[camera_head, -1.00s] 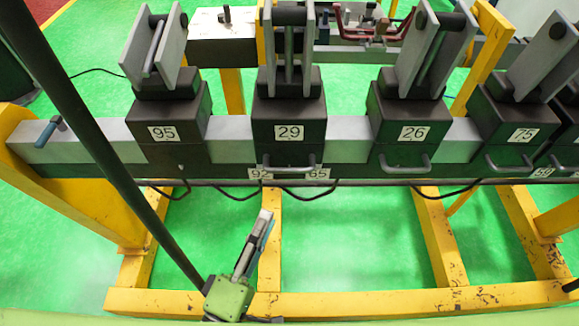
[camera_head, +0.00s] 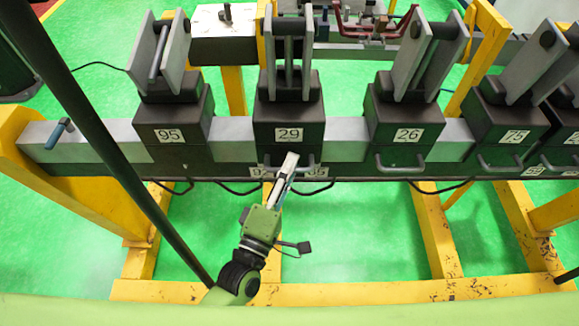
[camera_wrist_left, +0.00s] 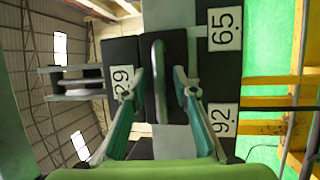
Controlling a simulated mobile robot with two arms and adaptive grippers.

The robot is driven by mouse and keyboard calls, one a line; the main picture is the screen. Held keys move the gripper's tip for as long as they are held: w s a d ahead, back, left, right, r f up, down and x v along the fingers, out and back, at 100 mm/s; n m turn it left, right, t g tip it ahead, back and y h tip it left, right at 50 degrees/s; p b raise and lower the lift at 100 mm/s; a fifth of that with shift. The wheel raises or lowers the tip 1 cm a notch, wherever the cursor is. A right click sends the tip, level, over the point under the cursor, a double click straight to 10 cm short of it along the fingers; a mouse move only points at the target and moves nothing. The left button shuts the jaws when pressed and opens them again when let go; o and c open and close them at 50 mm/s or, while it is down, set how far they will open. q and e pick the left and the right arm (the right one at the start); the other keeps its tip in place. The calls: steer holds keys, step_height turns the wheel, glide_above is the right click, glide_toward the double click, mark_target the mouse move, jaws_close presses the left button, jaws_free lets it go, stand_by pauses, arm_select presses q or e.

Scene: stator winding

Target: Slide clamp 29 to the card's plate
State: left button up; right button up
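Clamp 29 (camera_head: 289,110) is a black block with a white "29" label and upright grey jaws, sitting on the grey rail. Its front handle (camera_head: 310,163) is low on the block and also shows in the left wrist view (camera_wrist_left: 159,85). My left gripper (camera_head: 290,158) is in front of that handle, partly covering it. In the left wrist view its two fingers (camera_wrist_left: 159,73) are open, one on each side of the handle, apart from it. Number plates 65 (camera_wrist_left: 224,28) and 92 (camera_wrist_left: 223,120) are below the clamp. I see no card. My right gripper is not in view.
Clamp 95 (camera_head: 170,118) stands left of clamp 29, with bare rail (camera_head: 231,131) between. Clamp 26 (camera_head: 405,118) stands to the right, with bare rail (camera_head: 344,133) between. Clamp 75 (camera_head: 513,120) is farther right. A blue-handled lever (camera_head: 60,132) is at the rail's left end.

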arm_select(q)
jaws_close()
steer(key=a, duration=0.7)
steer(key=shift+a+f, duration=0.1)
jaws_free()
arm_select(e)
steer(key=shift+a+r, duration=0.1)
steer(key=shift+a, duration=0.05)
